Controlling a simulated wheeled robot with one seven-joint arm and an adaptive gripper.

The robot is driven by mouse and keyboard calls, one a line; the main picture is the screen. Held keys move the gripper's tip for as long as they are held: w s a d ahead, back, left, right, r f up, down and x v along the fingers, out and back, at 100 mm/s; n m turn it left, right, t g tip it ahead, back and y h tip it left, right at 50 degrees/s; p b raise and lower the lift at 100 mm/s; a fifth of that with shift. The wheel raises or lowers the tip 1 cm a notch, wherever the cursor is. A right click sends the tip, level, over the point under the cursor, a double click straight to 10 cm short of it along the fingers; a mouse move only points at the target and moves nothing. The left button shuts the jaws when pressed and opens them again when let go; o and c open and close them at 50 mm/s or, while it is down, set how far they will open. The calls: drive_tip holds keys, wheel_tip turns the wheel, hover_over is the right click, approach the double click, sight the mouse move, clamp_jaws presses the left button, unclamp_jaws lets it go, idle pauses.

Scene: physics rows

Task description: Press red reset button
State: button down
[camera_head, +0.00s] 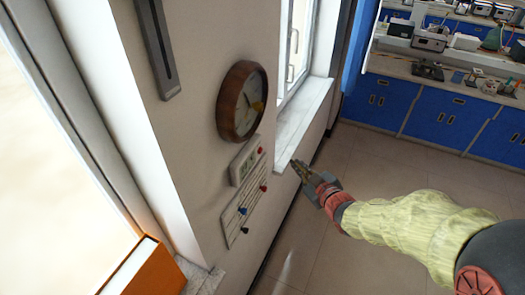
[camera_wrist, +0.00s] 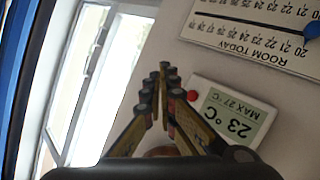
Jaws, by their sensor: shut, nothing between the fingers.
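The red button (camera_wrist: 192,95) is a small round knob at the corner of a white display panel (camera_wrist: 250,100) on the wall. The panel appears upside down in the wrist view and reads 23 °C, MAX 27 °C. In the head view the red button (camera_head: 260,150) sits at the panel's upper right end. My gripper (camera_head: 297,165) is shut and empty, out from the wall to the right of the panel. In the wrist view its fingertips (camera_wrist: 160,74) show just left of the button. No contact with it is visible.
A wooden wall clock (camera_head: 242,100) hangs above the panel. A white chart (camera_head: 243,205) with coloured pins is below it. A window sill (camera_head: 303,122) juts out at the right. An orange book (camera_head: 150,268) stands at the lower left. Floor is clear behind my arm.

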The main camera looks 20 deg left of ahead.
sight(260, 151)
drive_tip(key=shift+a, duration=0.1)
drive_tip(key=a+b, duration=0.2)
drive_tip(key=a, duration=0.6)
drive_tip(key=shift+w+a, duration=0.3)
drive_tip(key=shift+w, duration=0.05)
drive_tip(key=shift+a+b, duration=0.1)
drive_tip(key=shift+b, duration=0.3)
idle(0.9)
drive_tip(key=shift+a+b, duration=0.3)
drive_tip(key=shift+a+b, duration=0.3)
drive_tip(key=shift+a, duration=0.05)
idle(0.7)
drive_tip(key=shift+d, duration=0.8)
